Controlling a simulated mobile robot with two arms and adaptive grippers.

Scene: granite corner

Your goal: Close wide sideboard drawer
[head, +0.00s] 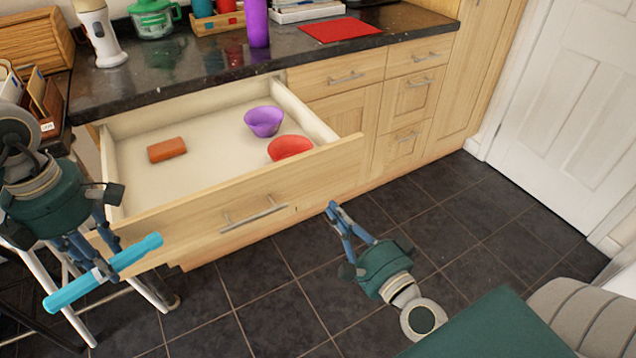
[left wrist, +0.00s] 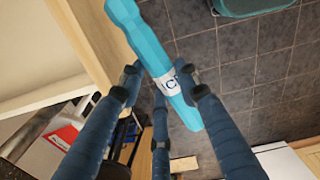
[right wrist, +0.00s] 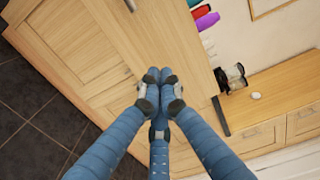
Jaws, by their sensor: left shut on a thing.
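The wide sideboard drawer (head: 200,222) stands pulled far out, its bar handle (head: 255,215) on the front. Inside lie a purple bowl (head: 264,121), a red bowl (head: 290,147) and an orange-brown block (head: 166,150). My left gripper (head: 97,262) is shut on a cyan stick-like object (head: 135,254) with a white label, at the drawer's left front corner; the cyan object (left wrist: 150,45) also shows in the left wrist view. My right gripper (head: 333,209) is empty, its fingertips together, to the right of the handle and apart from it. The right wrist view also shows its fingers (right wrist: 159,88) together.
The dark granite counter (head: 190,75) above holds a white device (head: 98,35), a green container (head: 154,18), a purple bottle (head: 257,22) and a red mat (head: 340,30). A white-legged stool (head: 75,310) stands at lower left. The dark tiled floor (head: 450,215) is clear at the right.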

